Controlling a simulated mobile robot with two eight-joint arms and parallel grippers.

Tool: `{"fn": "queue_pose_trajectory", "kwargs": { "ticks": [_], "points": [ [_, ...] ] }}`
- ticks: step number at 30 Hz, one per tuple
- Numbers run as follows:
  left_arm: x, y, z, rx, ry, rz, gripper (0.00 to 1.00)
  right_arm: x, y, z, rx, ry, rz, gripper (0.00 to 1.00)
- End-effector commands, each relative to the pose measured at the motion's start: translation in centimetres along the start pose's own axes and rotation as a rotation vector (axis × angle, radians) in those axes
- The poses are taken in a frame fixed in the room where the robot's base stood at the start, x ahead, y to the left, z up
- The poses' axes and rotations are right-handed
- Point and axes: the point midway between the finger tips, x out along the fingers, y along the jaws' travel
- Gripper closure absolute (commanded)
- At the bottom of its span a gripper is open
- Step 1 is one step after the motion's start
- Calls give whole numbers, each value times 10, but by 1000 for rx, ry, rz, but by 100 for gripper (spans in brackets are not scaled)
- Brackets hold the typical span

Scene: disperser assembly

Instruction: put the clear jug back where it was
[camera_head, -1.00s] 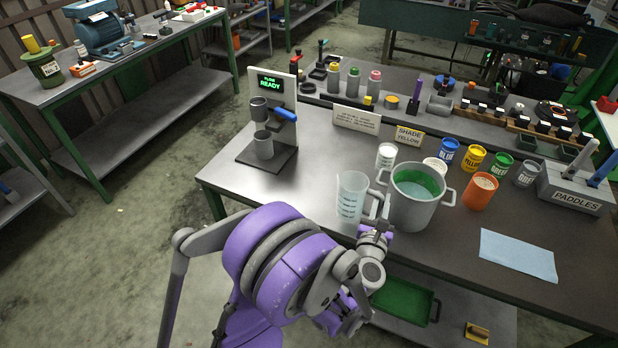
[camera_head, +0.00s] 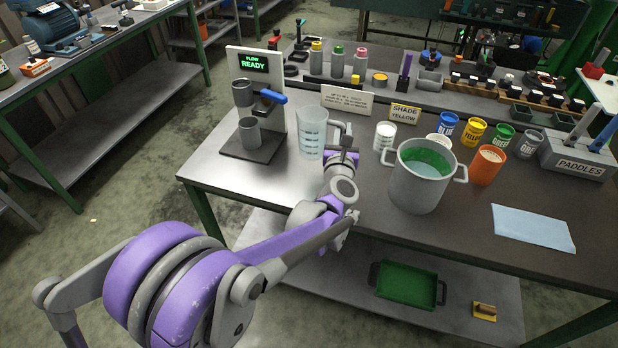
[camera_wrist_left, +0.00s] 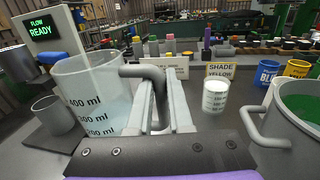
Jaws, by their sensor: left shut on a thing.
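The clear jug (camera_head: 312,133) with dark volume marks is upright over the left part of the bench, just right of the dispenser stand. My left gripper (camera_head: 344,152) is shut on its grey handle (camera_wrist_left: 150,85), on the jug's right side. In the left wrist view the jug (camera_wrist_left: 95,95) fills the left, with the gripper fingers (camera_wrist_left: 160,112) around the handle. I cannot tell whether the jug's base touches the bench. My right gripper is not in view.
The dispenser stand (camera_head: 250,65) reads "READY" and has a grey cup (camera_head: 250,134) on its base. A grey two-handled pot (camera_head: 415,190), green inside, stands to the right. A white cup (camera_head: 384,138) stands behind, between jug and pot. The bench front-left (camera_head: 225,178) is clear.

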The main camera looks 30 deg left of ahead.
Motion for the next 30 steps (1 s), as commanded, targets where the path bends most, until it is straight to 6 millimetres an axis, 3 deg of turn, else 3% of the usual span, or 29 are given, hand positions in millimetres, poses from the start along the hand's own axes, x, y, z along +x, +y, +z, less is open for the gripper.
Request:
{"fn": "queue_pose_trajectory", "kwargs": {
  "ticks": [5,13,20,27,30],
  "points": [
    [8,11,4,0,-1,14,100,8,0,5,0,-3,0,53],
    [8,11,-40,0,-1,14,100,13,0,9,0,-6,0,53],
    [8,11,-57,0,-2,14,100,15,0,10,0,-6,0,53],
    [8,10,-88,0,-2,14,100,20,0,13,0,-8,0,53],
    [8,10,-89,0,-2,14,100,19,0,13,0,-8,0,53]
  ]
}}
